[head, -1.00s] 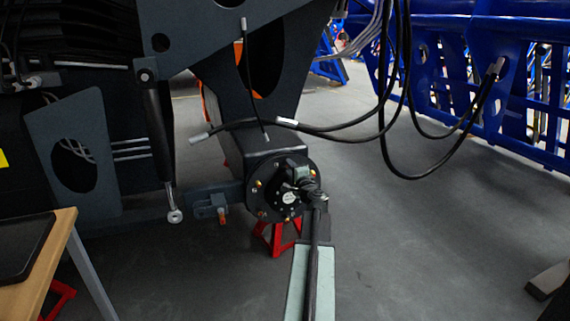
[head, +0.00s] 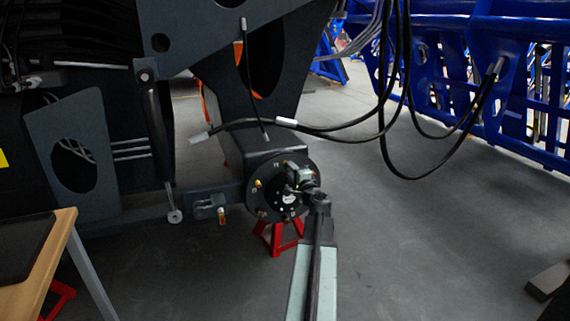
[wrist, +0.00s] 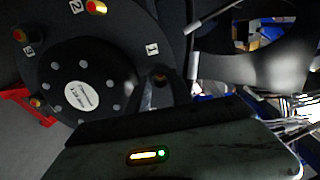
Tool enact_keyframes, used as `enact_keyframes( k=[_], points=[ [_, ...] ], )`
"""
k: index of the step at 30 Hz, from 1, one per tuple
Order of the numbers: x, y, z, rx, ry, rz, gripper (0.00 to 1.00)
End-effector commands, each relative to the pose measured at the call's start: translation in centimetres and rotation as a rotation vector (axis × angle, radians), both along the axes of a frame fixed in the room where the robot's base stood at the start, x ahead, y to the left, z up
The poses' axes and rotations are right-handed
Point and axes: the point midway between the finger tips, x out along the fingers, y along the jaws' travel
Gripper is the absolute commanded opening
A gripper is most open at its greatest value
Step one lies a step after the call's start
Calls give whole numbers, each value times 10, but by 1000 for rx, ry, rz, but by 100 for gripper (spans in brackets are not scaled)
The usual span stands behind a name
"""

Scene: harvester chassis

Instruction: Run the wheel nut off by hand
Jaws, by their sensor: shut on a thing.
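The dark round wheel hub (head: 270,201) faces me in the head view, with brass-coloured studs or nuts around its flange. It fills the upper left of the wrist view, with a black centre cap (wrist: 60,75) and a pale label. My gripper (wrist: 160,84) is shut beside the flange mark "1".
A red stand (head: 276,240) is under the hub. Black hoses (head: 345,132) hang above and right of it. A wooden table (head: 40,262) stands at the left front. A blue frame (head: 480,75) is at the back right. The floor on the right is mostly clear.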

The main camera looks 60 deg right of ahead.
Motion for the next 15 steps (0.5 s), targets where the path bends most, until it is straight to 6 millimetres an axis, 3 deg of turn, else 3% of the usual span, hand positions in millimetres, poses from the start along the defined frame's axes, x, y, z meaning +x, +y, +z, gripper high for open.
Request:
enact_keyframes(
  k=[15],
  points=[
    [-15, 11, 0, 0, 0, -2, 0]
  ],
)
